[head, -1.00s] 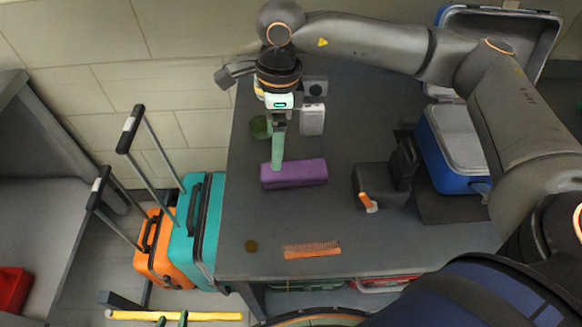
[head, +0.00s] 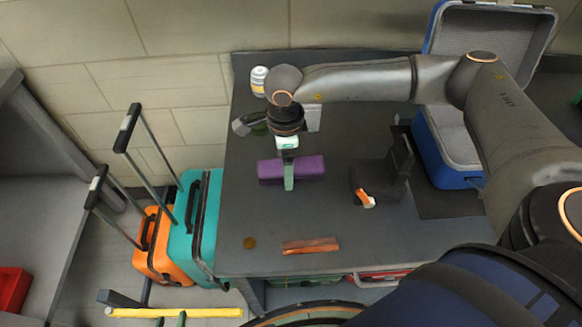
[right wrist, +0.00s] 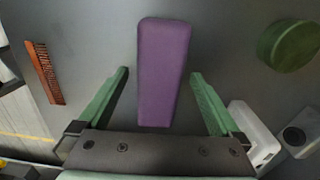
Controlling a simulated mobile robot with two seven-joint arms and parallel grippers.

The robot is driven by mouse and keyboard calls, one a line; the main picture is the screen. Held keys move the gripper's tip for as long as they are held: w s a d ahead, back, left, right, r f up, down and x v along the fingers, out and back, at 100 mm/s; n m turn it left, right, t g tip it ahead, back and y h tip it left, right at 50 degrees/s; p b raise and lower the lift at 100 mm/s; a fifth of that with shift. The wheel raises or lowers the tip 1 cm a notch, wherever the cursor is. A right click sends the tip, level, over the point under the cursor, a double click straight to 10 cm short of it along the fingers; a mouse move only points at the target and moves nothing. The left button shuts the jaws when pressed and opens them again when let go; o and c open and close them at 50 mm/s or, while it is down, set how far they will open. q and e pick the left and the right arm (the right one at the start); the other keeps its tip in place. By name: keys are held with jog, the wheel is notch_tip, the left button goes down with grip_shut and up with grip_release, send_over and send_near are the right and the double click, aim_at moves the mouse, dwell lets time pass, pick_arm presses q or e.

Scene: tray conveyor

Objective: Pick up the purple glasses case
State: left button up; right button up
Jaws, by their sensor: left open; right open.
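The purple glasses case (head: 308,167) lies on the dark grey table. My right gripper (head: 289,184) is directly over it, pointing down, and one green finger hides part of the case in the head view. In the right wrist view the case (right wrist: 163,70) lies lengthwise between the two open fingers of my right gripper (right wrist: 160,75), with a gap on each side. I see no contact. Two green fingertips of my left gripper (head: 172,319) show apart and empty at the bottom edge of the head view, away from the table.
An orange-brown comb (head: 311,246) and a small brown disc (head: 249,243) lie near the front edge. A black block (head: 372,178) and an open blue cooler (head: 440,160) stand at right.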

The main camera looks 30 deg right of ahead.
jog(key=shift+f, duration=0.45)
jog(key=c, duration=1.5)
jog(key=shift+r, duration=0.1)
